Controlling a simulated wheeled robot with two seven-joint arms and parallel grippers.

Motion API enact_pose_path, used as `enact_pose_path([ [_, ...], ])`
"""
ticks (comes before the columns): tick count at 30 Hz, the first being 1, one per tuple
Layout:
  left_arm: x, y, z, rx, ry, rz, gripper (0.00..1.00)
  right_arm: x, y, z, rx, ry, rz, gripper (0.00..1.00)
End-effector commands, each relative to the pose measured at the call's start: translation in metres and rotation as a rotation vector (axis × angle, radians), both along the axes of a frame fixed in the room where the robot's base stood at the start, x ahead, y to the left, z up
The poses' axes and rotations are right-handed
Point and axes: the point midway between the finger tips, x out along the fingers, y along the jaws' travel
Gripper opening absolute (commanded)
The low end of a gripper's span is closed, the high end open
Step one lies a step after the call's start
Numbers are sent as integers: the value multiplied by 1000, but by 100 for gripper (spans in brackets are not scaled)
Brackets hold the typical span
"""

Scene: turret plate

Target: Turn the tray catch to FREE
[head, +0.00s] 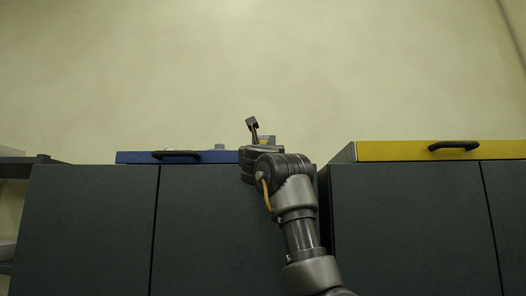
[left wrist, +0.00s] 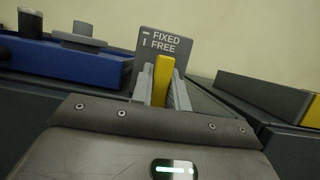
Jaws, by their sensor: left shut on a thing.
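The tray catch is a yellow lever (left wrist: 162,82) that stands roughly upright in the left wrist view. Behind it is a grey sign (left wrist: 165,43) reading FIXED above FREE, each with a small mark beside it. The two light grey fingers of my left gripper (left wrist: 162,92) are shut on the lever, one on each side. The lever's base is hidden by the gripper body. In the head view my left gripper (head: 254,146) is at the right end of the blue tray (head: 135,157), and my wrist hides the lever. The blue tray also shows in the left wrist view (left wrist: 75,64). My right gripper is not in view.
A yellow-fronted tray (head: 400,151) with a black handle sits on the right cabinet (head: 410,220). The blue tray has a black handle (head: 176,154) and grey round items on it. Dark cabinet fronts fill the lower view. A shelf (head: 25,160) stands at far left.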

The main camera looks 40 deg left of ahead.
Motion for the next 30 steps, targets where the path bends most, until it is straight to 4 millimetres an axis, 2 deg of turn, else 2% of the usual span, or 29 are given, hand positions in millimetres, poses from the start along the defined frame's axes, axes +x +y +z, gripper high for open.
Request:
enact_pose_path([
  [9,0,0,0,-3,-2,0,0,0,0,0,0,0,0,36],
  [10,0,0,0,-2,-2,-1,20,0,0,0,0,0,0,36],
  [12,0,0,0,-3,-2,0,25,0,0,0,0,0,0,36],
  [22,-5,-3,-3,-1,-4,0,25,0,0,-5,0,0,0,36],
  [30,-40,-31,-25,0,-8,-2,25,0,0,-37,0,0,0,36],
])
